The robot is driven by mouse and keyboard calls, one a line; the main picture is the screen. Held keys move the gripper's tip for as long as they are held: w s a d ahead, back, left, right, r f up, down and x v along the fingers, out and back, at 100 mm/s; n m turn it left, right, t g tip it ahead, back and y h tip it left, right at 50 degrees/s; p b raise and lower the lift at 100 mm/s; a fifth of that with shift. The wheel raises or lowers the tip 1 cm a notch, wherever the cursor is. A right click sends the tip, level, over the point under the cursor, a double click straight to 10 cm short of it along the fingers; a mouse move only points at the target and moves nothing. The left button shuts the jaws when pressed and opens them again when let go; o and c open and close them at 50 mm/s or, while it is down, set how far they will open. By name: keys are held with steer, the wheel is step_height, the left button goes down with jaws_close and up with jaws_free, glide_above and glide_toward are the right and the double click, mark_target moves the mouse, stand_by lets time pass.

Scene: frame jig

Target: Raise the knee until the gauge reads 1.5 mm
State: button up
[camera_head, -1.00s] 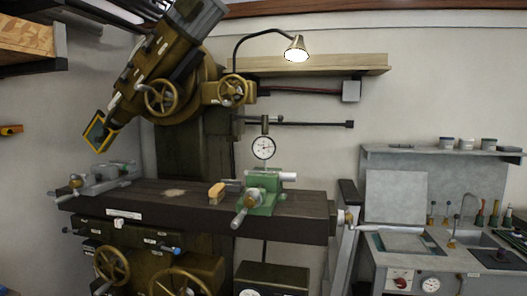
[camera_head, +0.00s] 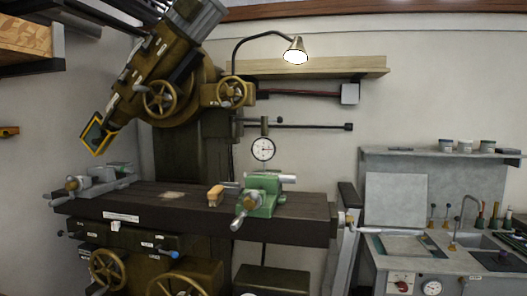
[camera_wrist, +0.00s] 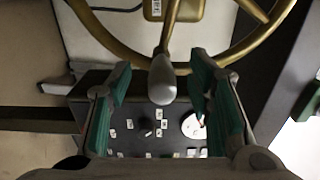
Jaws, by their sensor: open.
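A brass handwheel (camera_wrist: 228,62) fills the top of the wrist view, with a grey handle (camera_wrist: 162,82) pointing down from its rim. My gripper (camera_wrist: 160,72) is open, its green-padded fingers on either side of the handle with gaps showing. I cannot tell how deep the handle sits between them. In the head view the dial gauge (camera_head: 263,149) hangs over the mill table (camera_head: 150,198), above the green vise (camera_head: 262,190); its reading is too small to tell. Brass handwheels (camera_head: 108,268) show on the front below the table. My gripper is not visible in the head view.
A second vise (camera_head: 98,180) and a wooden-handled brush (camera_head: 215,195) sit on the table. A dark labelled panel (camera_wrist: 140,125) lies beyond my fingers in the wrist view. A bench with a sink (camera_head: 480,238) stands at the right.

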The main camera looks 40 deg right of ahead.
steer(key=v, duration=0.7)
steer(key=shift+a+p, duration=0.15)
steer(key=shift+p, duration=0.25)
steer(key=shift+s, duration=0.15)
steer(key=s+d+r+m+g+y, duration=0.2)
steer(key=s+r+m+g, duration=0.45)
steer(key=r+m, duration=0.55)
steer(key=s+d+r+m+g+y, duration=0.25)
steer(key=s+r+m+g, duration=0.25)
steer(key=s+r+m, duration=0.6)
steer(key=s+a+r+m+t+y, duration=0.2)
steer(key=s+a+r+m+y, duration=0.3)
steer(key=s+m, duration=0.3)
steer(key=s+a+r+m+t+y, duration=0.3)
steer(key=s+a+r+m+y, duration=0.2)
steer(key=m, duration=0.7)
step_height(320, 180, up, 4)
steer(key=s, duration=0.2)
steer(key=shift+s+a+f, duration=0.15)
steer(key=shift+s+f, duration=0.1)
steer(key=shift+s, duration=0.15)
